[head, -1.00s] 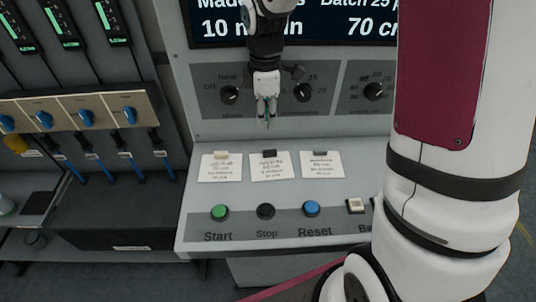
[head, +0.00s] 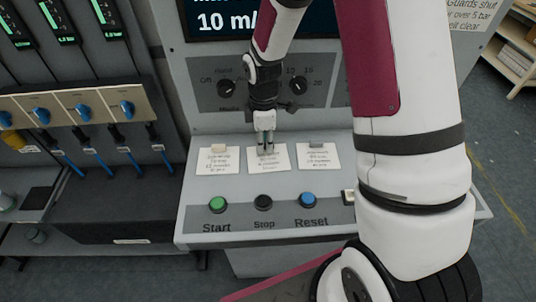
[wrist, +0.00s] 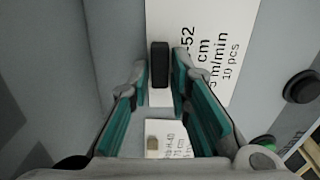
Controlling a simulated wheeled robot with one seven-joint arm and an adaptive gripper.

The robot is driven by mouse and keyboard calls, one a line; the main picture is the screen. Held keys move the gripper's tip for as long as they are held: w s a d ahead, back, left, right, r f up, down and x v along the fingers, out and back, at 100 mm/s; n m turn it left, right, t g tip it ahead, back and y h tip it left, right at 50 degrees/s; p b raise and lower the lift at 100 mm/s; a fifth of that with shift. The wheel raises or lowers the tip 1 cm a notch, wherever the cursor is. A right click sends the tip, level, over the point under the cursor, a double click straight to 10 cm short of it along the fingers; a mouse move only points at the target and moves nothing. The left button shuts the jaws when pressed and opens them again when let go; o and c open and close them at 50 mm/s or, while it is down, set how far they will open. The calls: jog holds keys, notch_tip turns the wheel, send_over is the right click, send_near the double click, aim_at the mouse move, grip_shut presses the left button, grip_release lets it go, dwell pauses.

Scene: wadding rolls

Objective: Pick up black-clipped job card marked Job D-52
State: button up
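The job card with the black clip (wrist: 160,64) lies on the sloping panel ledge as the middle of three cards. In the wrist view its white card (wrist: 215,45) shows "-52", "cm", "m/min" and "10 pcs". In the head view the middle card (head: 268,163) sits under my gripper (head: 264,150), which hides its clip. My gripper is open, and in the wrist view its teal-padded fingertips (wrist: 160,74) stand on either side of the black clip. I cannot tell whether either finger touches it.
A beige-clipped card (head: 218,163) lies to the left and a grey-clipped card (head: 317,158) to the right. Green Start (head: 218,205), black Stop (head: 263,202) and blue Reset (head: 308,199) buttons sit in front. Knobs (head: 226,87) are on the upright panel behind.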

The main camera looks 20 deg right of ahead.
grip_shut()
